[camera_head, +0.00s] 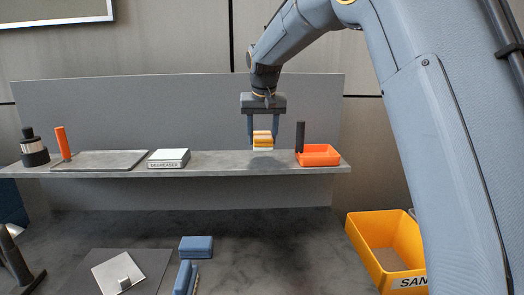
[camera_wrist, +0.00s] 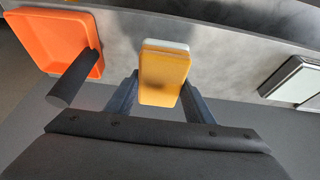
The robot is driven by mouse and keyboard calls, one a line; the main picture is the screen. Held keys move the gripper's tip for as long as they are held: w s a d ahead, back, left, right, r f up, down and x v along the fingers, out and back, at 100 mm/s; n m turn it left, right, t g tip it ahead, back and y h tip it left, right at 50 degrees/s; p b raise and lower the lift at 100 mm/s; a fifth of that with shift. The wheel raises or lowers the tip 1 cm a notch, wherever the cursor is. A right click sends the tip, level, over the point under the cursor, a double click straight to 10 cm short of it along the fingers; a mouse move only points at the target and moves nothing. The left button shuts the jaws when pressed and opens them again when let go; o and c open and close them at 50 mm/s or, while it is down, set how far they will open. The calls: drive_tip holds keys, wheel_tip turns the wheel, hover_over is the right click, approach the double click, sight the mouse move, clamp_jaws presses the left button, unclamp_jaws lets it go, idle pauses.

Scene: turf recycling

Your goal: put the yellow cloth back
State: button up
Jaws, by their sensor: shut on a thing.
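The yellow cloth (camera_head: 262,141) is a folded block with a white layer along its bottom. It also shows in the wrist view (camera_wrist: 164,78) between the two fingers. My gripper (camera_head: 263,144) points down over the grey shelf (camera_head: 222,168) and is shut on the yellow cloth. A dark shadow lies on the shelf just below the cloth; whether the cloth touches the shelf I cannot tell.
An orange tray (camera_head: 318,158) with a dark upright cylinder (camera_head: 300,137) stands close right of my gripper. A white-topped degreaser box (camera_head: 168,158) is to the left. The shelf between box and gripper is clear.

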sight(263, 162)
drive_tip(key=shift+d+f+p, duration=0.1)
drive_tip(key=shift+f+p, duration=0.6)
drive_tip(key=shift+f, duration=1.9)
drive_tip(key=o, duration=1.1)
drive_tip(key=b+v, duration=0.3)
drive_tip(key=v, duration=0.9)
drive_tip(key=s+d+f+g, duration=0.1)
drive_tip(key=s+d+f, duration=0.3)
drive_tip(key=s+f, duration=0.3)
drive_tip(key=s+d+f+g, duration=0.1)
drive_tip(key=s+d+f, duration=0.4)
drive_tip(key=f, duration=0.4)
drive_tip(key=s+d+f, duration=0.3)
drive_tip(key=s+f, duration=0.3)
drive_tip(key=s, duration=0.4)
drive_tip(key=s+d+f+g, duration=0.1)
drive_tip(key=s+d+f, duration=0.1)
drive_tip(key=s+f, duration=0.5)
drive_tip(key=s, duration=0.4)
drive_tip(key=shift+s+d+f, duration=0.2)
drive_tip(key=shift+d, duration=0.2)
